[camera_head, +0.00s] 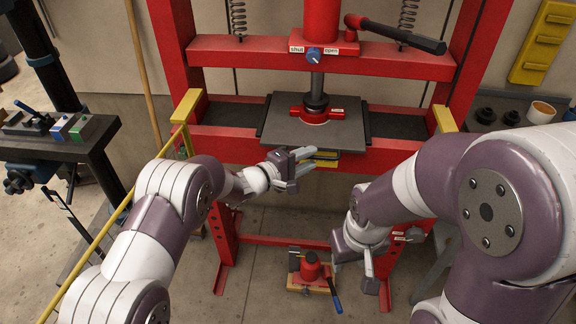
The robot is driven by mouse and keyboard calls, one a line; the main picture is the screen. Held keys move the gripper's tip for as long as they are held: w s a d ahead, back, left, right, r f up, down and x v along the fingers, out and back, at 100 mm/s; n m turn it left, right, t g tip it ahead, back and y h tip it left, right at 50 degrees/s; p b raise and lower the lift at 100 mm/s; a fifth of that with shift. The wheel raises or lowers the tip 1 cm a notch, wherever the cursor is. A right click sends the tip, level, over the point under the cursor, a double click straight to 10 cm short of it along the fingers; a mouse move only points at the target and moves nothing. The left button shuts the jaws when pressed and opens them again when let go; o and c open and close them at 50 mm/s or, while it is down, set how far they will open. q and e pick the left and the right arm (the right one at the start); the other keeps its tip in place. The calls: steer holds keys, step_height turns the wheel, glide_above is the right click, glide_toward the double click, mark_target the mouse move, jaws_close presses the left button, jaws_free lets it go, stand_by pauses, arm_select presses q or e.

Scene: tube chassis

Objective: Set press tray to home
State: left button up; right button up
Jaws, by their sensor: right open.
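The press tray (278,128) is a dark flat plate across the red press frame, below the ram. A red collar block (316,114) at the foot of the ram stands over it. A yellow edge piece (326,155) shows at the tray's front. My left gripper (310,160) is at that front edge, its two grey fingers pointing right, one on each side of the yellow piece's left end. Whether they touch it is unclear. My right gripper (370,262) is open, lower and to the right, beside the press's lower frame.
A shut/open knob (314,55) and a lever (402,36) are on the upper crossbeam. A red jack with a blue handle (311,268) sits on the floor below. A side bench (70,135) stands left; a shelf with cups (541,112) stands right. Yellow-topped posts flank the tray.

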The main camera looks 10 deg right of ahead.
arm_select(q)
steer(key=v, duration=1)
